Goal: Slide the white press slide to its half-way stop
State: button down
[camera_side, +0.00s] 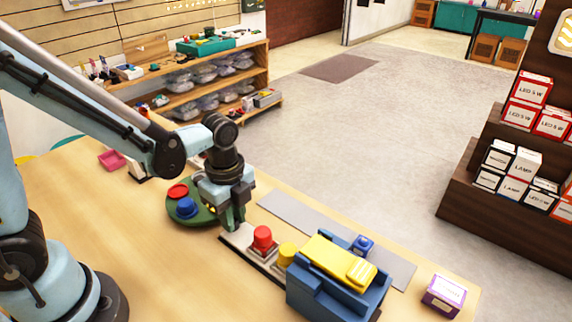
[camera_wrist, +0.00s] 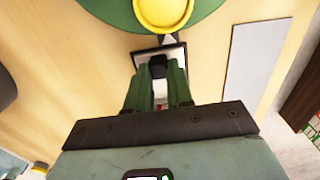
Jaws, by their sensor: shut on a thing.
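My gripper (camera_side: 233,222) points down over the near end of a pale, dark-edged slide track (camera_side: 240,243) on the table. In the wrist view my green fingers (camera_wrist: 158,72) are closed around a small dark knob. The knob stands on the white slide (camera_wrist: 172,53), which shows only in part beyond the fingertips. The fingers hide most of the slide, and its stop marks cannot be made out. A red knob (camera_side: 263,238) and a yellow knob (camera_side: 287,253) stand along the track towards the blue body (camera_side: 325,295), which carries a yellow top (camera_side: 335,258).
A green disc (camera_side: 200,214) with red and blue pieces sits left of my gripper; a yellow round piece (camera_wrist: 163,12) shows on it in the wrist view. A grey strip (camera_side: 290,212) lies behind the track. A purple box (camera_side: 443,296) stands at the right table edge.

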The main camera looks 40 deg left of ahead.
aim_at(258, 228)
jog(key=shift+d, duration=0.1)
jog(key=d, duration=0.7)
jog(key=c, duration=1)
grip_release()
jog(key=shift+a, duration=0.1)
jog(key=shift+r, duration=0.15)
notch_tip(258, 228, up, 12)
